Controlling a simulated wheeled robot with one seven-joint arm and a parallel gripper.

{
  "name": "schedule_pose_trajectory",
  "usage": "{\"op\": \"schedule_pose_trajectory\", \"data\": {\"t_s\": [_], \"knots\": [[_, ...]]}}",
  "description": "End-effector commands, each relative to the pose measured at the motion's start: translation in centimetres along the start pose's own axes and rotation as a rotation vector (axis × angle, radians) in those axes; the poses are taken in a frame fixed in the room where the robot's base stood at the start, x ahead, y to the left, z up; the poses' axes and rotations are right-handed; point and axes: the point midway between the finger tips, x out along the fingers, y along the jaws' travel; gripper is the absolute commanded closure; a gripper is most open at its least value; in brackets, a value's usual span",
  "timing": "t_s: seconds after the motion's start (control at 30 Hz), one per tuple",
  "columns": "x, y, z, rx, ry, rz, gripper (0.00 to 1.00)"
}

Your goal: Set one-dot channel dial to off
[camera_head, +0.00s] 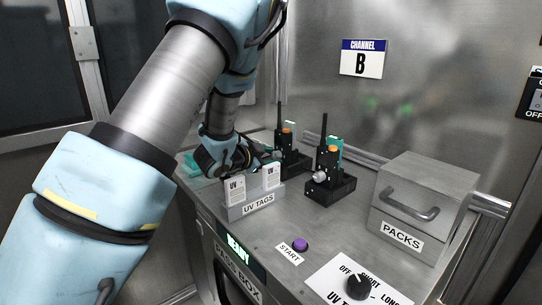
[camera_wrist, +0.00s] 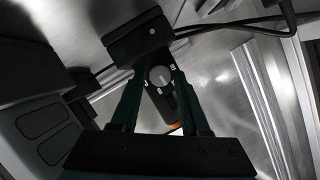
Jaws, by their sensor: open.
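The radio with the one-dot base is the left black radio (camera_head: 291,158) in the head view. Its dark base (camera_wrist: 138,42) carries a single white dot in the wrist view. The round grey channel dial (camera_wrist: 160,75) sits between the two fingers of my gripper (camera_wrist: 159,73), with small pale marks beside it. My gripper is open around the dial; I cannot tell whether a finger touches it. The dial's setting is too small to read. In the head view my gripper (camera_head: 268,157) reaches the left radio from the left and hides its dial.
The right radio (camera_head: 328,168) stands close by with its grey dial facing front. The UV tags holder (camera_head: 256,204) is just below my gripper. A PACKS box (camera_head: 425,200), a purple START button (camera_head: 300,244) and a black timer knob (camera_head: 358,287) are on the bench.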

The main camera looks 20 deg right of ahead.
Motion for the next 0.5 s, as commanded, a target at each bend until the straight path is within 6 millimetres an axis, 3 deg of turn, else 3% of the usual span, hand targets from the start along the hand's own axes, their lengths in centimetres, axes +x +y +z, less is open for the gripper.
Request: {"op": "schedule_pose_trajectory", "data": {"t_s": [0.23,0.5], "knots": [[0.05,0.01,0.0,-0.001,0.0,0.0,0.56],[0.03,0.0,-0.01,-0.001,0.0,0.0,0.86]]}}
